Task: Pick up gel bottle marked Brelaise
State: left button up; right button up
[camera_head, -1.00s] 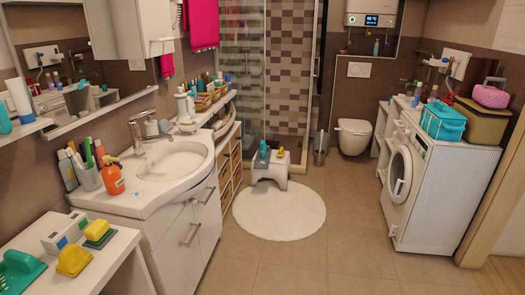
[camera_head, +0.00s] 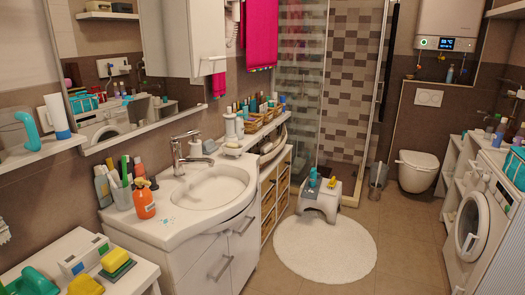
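No label reading Brelaise can be made out at this size, so I cannot tell which bottle is the gel bottle. Bottles (camera_head: 103,186) stand at the left end of the sink counter, by an orange spray bottle (camera_head: 144,200) and a cup with brushes (camera_head: 122,196). Several small bottles (camera_head: 272,98) line the shelf behind the wicker drawers (camera_head: 268,199). Teal items (camera_head: 313,177) sit on the white stool (camera_head: 320,200). More bottles (camera_head: 500,132) stand at the right by the washing machine. Neither gripper shows.
A white sink cabinet (camera_head: 205,262) stands at the left, with a low white table (camera_head: 140,272) holding sponges in front. A round white rug (camera_head: 325,252) lies on the floor. The toilet (camera_head: 417,172) and washing machine (camera_head: 478,225) are at the right. The tiled floor between is clear.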

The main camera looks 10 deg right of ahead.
aim_at(313, 176)
jog(key=i+l+z, duration=0.3)
jog(key=i, duration=0.25)
jog(key=i+l+z, duration=0.35)
jog(key=i, duration=0.3)
jog(key=i+z, duration=0.3)
jog(key=i, duration=0.3)
